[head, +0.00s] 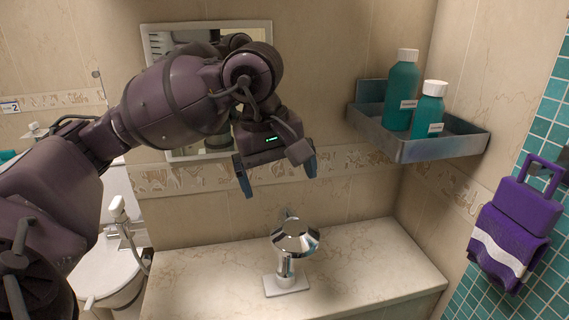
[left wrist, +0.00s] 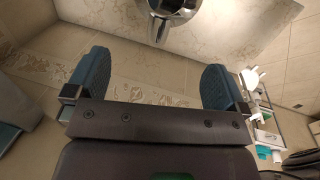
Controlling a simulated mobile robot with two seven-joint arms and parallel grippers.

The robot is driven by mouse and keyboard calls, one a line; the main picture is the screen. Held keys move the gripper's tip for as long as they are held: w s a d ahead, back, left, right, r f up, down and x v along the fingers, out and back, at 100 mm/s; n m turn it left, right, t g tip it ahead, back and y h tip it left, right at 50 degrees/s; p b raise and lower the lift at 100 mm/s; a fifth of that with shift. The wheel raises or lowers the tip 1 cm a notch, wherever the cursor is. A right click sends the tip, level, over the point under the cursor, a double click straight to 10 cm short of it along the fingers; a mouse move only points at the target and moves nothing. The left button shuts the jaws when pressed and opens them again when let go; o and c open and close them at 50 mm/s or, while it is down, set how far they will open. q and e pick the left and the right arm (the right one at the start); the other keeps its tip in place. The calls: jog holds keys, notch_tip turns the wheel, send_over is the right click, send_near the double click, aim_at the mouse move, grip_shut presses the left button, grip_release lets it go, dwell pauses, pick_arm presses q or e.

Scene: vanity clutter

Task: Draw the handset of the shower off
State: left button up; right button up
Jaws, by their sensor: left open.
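The shower handset (head: 118,207) is small and white. It stands upright at the left in the head view, in front of the toilet and beside the counter's left end, with a hose (head: 131,243) below it. What holds it is too small to tell. My left gripper (head: 277,176) is open and empty, in the air above the counter, well to the right of the handset and apart from it. Both blue finger pads show in the left wrist view (left wrist: 157,65) with nothing between them. My right gripper is not in view.
A chrome faucet (head: 295,238) stands on the marble counter (head: 370,265) below my left gripper. A wall shelf (head: 445,146) holds two teal bottles (head: 401,90). A mirror (head: 160,42) is behind my arm. Purple towels (head: 510,235) hang at right. The toilet (head: 105,270) is at left.

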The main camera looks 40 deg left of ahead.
aim_at(286, 214)
pick_arm(q)
jog(key=f, duration=0.4)
jog(key=shift+d, duration=0.3)
jog(key=f, duration=0.3)
jog(key=w+f, duration=0.1)
jog(key=shift+d+f, duration=0.2)
jog(key=shift+d, duration=0.05)
jog(key=shift+w+f, duration=0.1)
jog(key=shift+f, duration=0.45)
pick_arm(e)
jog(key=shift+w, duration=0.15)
